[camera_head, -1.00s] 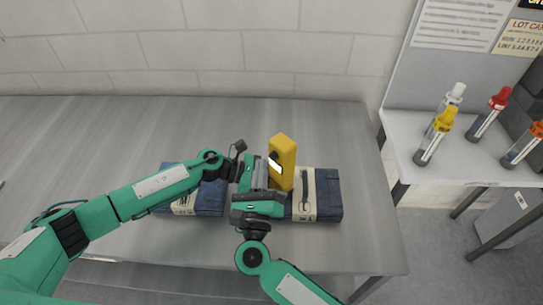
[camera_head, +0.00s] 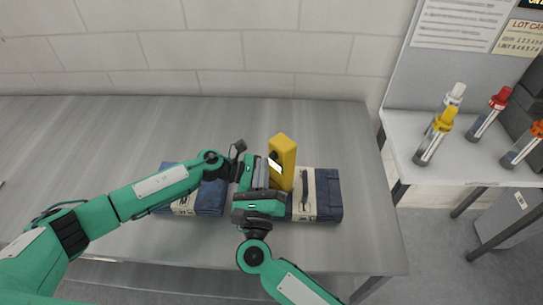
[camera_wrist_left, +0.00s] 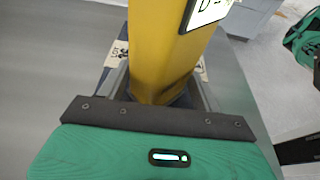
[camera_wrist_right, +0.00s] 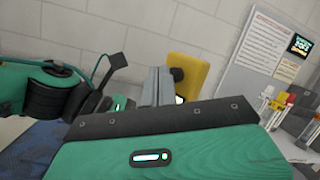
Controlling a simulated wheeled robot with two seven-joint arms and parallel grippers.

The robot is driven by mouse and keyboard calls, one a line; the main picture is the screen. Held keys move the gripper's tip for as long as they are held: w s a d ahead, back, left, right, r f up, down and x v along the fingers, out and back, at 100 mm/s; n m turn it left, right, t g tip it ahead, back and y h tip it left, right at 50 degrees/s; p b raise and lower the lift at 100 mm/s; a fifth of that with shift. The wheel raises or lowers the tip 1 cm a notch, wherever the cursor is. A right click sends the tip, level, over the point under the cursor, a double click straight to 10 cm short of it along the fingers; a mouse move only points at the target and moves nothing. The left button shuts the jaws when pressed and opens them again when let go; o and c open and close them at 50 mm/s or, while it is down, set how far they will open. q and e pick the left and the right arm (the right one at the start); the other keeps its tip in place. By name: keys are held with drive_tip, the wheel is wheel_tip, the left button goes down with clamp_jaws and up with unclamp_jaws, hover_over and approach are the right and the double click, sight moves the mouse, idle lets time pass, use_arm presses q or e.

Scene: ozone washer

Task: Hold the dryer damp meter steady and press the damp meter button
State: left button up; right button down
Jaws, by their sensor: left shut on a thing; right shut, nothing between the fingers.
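The damp meter (camera_head: 284,160) is a tall yellow block standing upright above the table, with a white display and a dark round button (camera_wrist_right: 177,74) on its side. My left gripper (camera_head: 281,187) is shut on its lower part; the left wrist view shows a finger on each side of the meter (camera_wrist_left: 165,50). The left fingertips are mostly hidden. My right gripper (camera_head: 265,160) is shut and empty, its grey fingers upright just left of the meter. In the right wrist view its fingertips (camera_wrist_right: 163,78) appear beside the button. I cannot tell whether they touch it.
Navy cloth bundles with beige bands lie left (camera_head: 208,197) and right (camera_head: 328,194) of the grippers on the grey table (camera_head: 130,130). A side table (camera_head: 440,180) at right holds several tubes with coloured caps. A brick wall stands behind. The table's back left is clear.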

drive_tip(key=shift+w+d, duration=0.15)
drive_tip(key=shift+d, duration=0.05)
drive_tip(key=shift+w+d, duration=0.35)
idle(1.0)
drive_tip(key=shift+s+a, duration=0.65)
drive_tip(key=shift+s+a, duration=1.8)
use_arm(q)
drive_tip(key=o, duration=0.8)
drive_tip(key=shift+o, duration=0.2)
